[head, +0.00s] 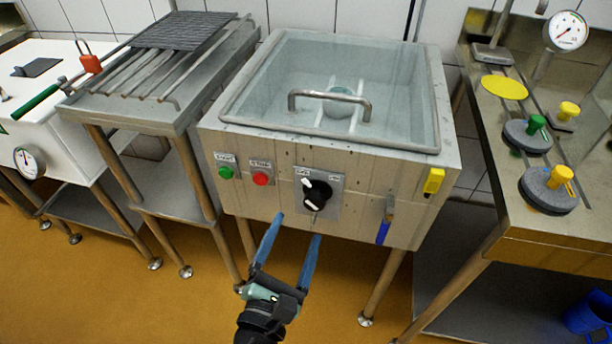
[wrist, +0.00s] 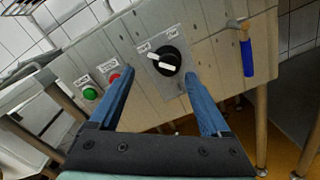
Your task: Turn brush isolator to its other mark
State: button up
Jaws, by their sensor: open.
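The brush isolator (head: 318,192) is a round black knob with white marks on it, on a grey plate (head: 333,203) on the front of the wash tank. It also shows in the wrist view (wrist: 171,58), where a white pointer bar aims up and left, towards the left of two small labels above the knob. The label wording is too small to read. My gripper (head: 299,226) is open and empty, with blue fingers, below and in front of the knob. In the wrist view the fingertips (wrist: 160,73) are spread either side of the knob's lower part, and I see no grip on it.
A green button (head: 226,172) and a red button (head: 261,178) sit left of the plate. A blue-handled valve (head: 384,230) and a yellow fitting (head: 433,181) are on the right. The floor in front is clear.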

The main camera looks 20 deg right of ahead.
aim_at(315, 206)
jog(key=w+d+n, duration=0.1)
jog(key=w+d, duration=0.1)
jog(key=w+d+f+n, duration=0.1)
jog(key=w+d+n, duration=0.1)
jog(key=w+d+f+n, duration=0.1)
jog(key=w+d, duration=0.1)
jog(key=w, duration=0.1)
jog(key=shift+w+d+n, duration=0.1)
jog(key=shift+d+n, duration=0.1)
jog(key=shift+n, duration=0.1)
dwell(0.3)
jog(key=c, duration=0.9)
jog(key=shift+d, duration=0.1)
jog(key=shift+c, duration=1.4)
